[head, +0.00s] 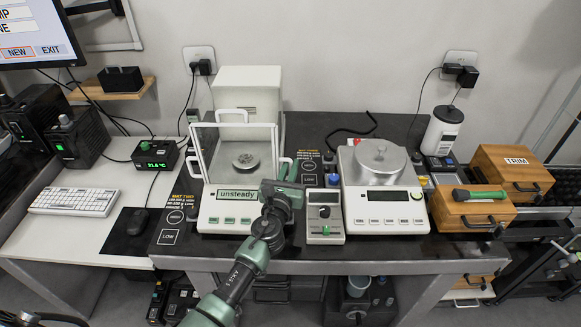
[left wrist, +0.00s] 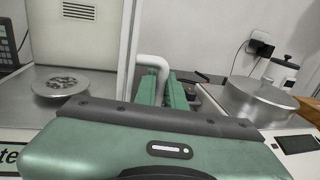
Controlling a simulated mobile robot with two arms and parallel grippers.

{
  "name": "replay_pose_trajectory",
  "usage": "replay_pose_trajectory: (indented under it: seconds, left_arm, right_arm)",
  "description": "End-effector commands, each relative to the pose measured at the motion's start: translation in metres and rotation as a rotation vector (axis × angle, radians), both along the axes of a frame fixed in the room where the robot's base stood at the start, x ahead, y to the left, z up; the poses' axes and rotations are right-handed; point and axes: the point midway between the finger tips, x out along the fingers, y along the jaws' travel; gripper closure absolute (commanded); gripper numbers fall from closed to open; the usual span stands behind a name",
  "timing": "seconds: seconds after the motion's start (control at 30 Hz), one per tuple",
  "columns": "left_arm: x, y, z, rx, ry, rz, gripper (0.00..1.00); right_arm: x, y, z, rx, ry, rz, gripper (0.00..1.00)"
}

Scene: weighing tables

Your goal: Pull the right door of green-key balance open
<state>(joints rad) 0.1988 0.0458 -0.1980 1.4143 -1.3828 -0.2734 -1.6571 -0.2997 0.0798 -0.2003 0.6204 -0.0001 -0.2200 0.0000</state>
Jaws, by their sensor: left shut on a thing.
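The green-key balance (head: 210,222) stands left of centre on the dark table. It has a glass draft shield, green keys and an "unsteady" display. Its round pan (head: 246,161) holds small grey pieces; the pan (left wrist: 62,87) also shows in the left wrist view. My left gripper (head: 287,172) is at the right side of the shield. In the left wrist view its green fingers (left wrist: 173,92) are shut on the white right door handle (left wrist: 152,62), beside the white frame post. The fingers partly hide the handle. I cannot tell whether the door stands ajar. My right gripper is out of view.
A small control box (head: 323,212) stands close to the right of my left wrist. A second balance (head: 385,213) with a lidded metal pan is beyond it. Wooden boxes (head: 512,166) stand at the right end. A keyboard (head: 74,201) lies on the white table at left.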

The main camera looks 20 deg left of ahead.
Motion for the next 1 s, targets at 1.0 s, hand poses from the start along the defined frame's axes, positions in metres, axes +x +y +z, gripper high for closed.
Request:
replay_pose_trajectory:
  seconds: [1.0]
  left_arm:
    - [0.031, 0.009, -0.003, 0.003, 0.0, -0.001, 1.0]
  right_arm:
    - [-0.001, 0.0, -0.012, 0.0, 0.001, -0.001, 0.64]
